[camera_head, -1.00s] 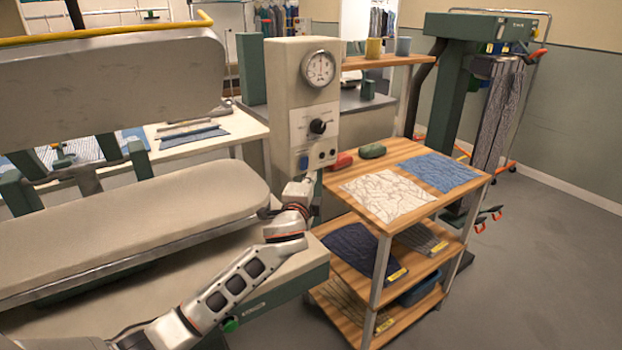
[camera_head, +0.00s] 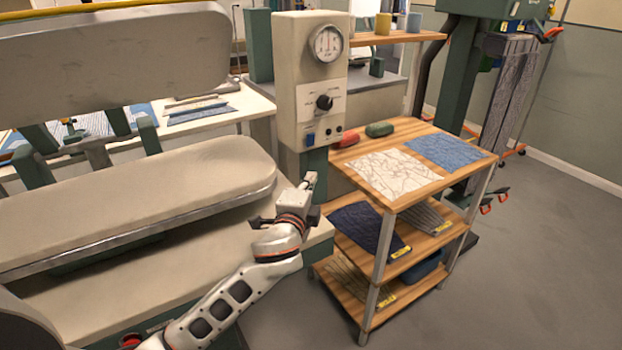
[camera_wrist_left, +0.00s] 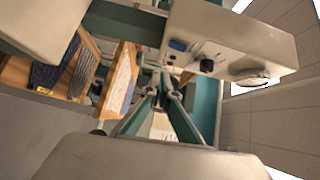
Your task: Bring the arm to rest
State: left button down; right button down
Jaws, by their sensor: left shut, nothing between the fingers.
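My left arm comes in from the lower left in the head view. Its gripper (camera_head: 312,180) is in front of the press's control post, apart from the panel, and left of the wooden cart. In the left wrist view the fingers (camera_wrist_left: 168,82) come together at the tips, with nothing between them. The control box (camera_head: 312,85) has a round gauge, a black knob and a blue button. It also shows upside down in the left wrist view (camera_wrist_left: 225,40). My right gripper is in neither view.
The wooden cart (camera_head: 437,185) stands right of the gripper with folded cloths on its shelves. The press's lower padded board (camera_head: 130,205) and raised upper plate (camera_head: 110,60) are at left. A green machine (camera_head: 462,80) stands at the back right. The grey floor at right is clear.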

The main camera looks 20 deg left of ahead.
pick_arm(q)
jog(key=s+d+f+n+g+h, duration=0.2)
jog(key=s+f+n+g, duration=0.15)
jog(key=s+f, duration=0.9)
jog(key=s+d+f+n+g+h, duration=0.2)
jog(key=s+f+n, duration=0.2)
jog(key=s+f, duration=0.85)
jog(key=s+f+n+g+h, duration=0.1)
jog(key=s+f+n, duration=0.3)
jog(key=s+f, duration=0.3)
notch_tip(320, 180, down, 2)
jog(key=shift+s+a+f, duration=0.1)
jog(key=shift+s+a, duration=0.15)
jog(key=shift+s+a+n, duration=0.1)
jog(key=shift+a+n, duration=0.05)
jog(key=shift+n, duration=0.1)
